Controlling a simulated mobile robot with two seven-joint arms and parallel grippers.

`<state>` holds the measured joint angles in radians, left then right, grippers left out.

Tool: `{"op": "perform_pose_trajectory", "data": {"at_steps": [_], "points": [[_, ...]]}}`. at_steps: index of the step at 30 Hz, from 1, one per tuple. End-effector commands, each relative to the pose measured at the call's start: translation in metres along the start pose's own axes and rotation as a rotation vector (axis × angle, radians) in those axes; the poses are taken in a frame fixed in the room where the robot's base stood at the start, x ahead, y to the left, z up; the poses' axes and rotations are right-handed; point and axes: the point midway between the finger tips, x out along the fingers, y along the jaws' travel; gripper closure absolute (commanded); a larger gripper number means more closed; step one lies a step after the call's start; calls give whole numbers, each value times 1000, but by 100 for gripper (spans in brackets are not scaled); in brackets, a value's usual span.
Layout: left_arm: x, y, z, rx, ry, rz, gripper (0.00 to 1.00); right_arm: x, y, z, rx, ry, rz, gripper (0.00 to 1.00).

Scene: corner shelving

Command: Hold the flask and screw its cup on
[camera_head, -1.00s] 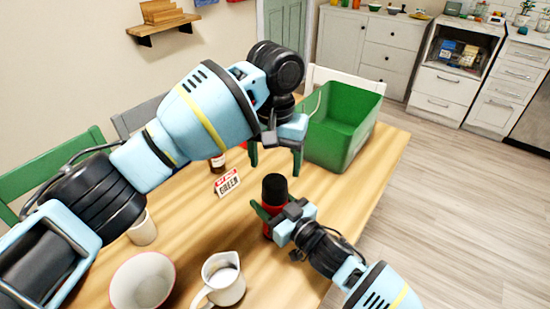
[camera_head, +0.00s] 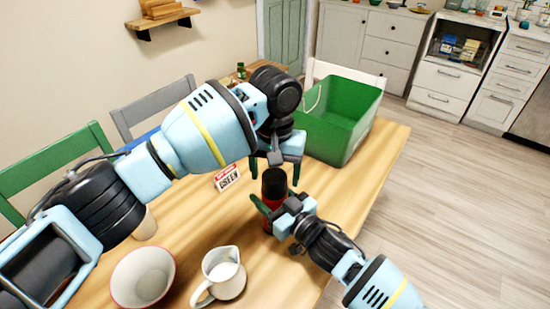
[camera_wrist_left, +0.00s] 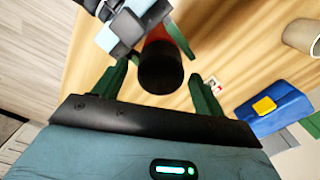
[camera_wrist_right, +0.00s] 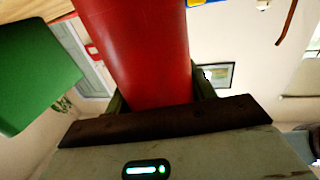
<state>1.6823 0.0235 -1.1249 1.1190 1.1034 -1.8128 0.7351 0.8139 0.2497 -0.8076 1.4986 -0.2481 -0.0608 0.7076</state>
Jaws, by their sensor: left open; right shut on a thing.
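The flask is a red upright cylinder (camera_head: 267,224); its red body fills the right wrist view (camera_wrist_right: 140,50). Its black cup (camera_head: 274,183) sits on top; I cannot tell how tightly it is seated. My right gripper (camera_head: 270,213) is shut around the flask body from the right side. My left gripper (camera_head: 276,171) is open, pointing down just above the cup, one finger on each side. In the left wrist view the cup's round dark top (camera_wrist_left: 160,68) lies between the open green fingers, with no clear contact.
A green bin (camera_head: 333,137) stands behind the grippers on the wooden table (camera_head: 345,200). The table's right edge is near.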

Motion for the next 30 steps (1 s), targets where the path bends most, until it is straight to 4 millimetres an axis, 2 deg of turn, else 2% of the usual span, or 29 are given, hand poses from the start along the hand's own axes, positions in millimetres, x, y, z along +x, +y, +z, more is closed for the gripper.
{"op": "perform_pose_trajectory", "data": {"at_steps": [3, 7, 18, 28, 30], "points": [[15, -1, 0, -1, -1, -1, 29, 0, 0, 0, 0, 1, -1, 100], [24, -1, 0, -1, -1, 0, 29, 0, 0, 0, 0, 1, -1, 100], [28, 0, 0, 0, 1, 0, 29, 0, 0, 0, 0, 1, -1, 100], [28, 0, 0, 0, 1, 1, 71, 0, 0, 0, 0, 1, -1, 100], [28, 0, 0, 1, 1, 1, 74, 0, 0, 0, 0, 1, -1, 100]]}}
